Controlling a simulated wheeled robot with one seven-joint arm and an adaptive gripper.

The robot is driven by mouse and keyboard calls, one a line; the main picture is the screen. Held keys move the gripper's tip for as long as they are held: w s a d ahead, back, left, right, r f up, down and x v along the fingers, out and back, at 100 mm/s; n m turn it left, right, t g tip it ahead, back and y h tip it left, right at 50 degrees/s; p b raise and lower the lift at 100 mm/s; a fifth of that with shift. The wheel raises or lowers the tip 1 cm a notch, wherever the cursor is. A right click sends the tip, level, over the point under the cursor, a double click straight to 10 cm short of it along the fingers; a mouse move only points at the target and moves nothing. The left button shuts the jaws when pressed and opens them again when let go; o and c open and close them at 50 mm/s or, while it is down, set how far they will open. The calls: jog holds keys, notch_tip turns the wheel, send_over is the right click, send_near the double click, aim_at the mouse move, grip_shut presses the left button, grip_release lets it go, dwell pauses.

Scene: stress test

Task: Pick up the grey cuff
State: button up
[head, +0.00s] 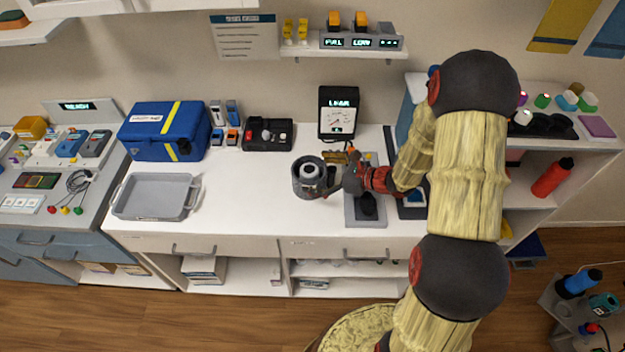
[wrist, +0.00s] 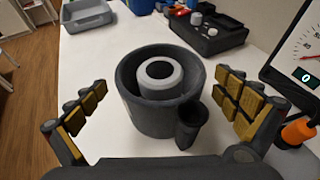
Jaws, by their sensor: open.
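The grey cuff (head: 302,191) looks like a dark grey, thick-walled round ring with a short side tube. It stands upright on the white counter. In the wrist view the cuff (wrist: 142,118) sits in the middle, with a lighter grey ring (wrist: 162,78) inside it. My gripper (wrist: 160,84) is open, with one yellow-padded finger on each side of the cuff in the picture.
A gauge box (head: 338,112) stands behind, and a black control box (head: 268,134) is behind left. A blue case (head: 165,131) and a grey tray (head: 152,213) are farther left. A grey pad with a black device (head: 367,207) lies right. The counter left of the cuff is clear.

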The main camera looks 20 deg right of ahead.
jog(key=shift+x, duration=1.05)
jog(key=c, duration=0.4)
jog(key=c, duration=0.7)
jog(key=shift+c, duration=0.2)
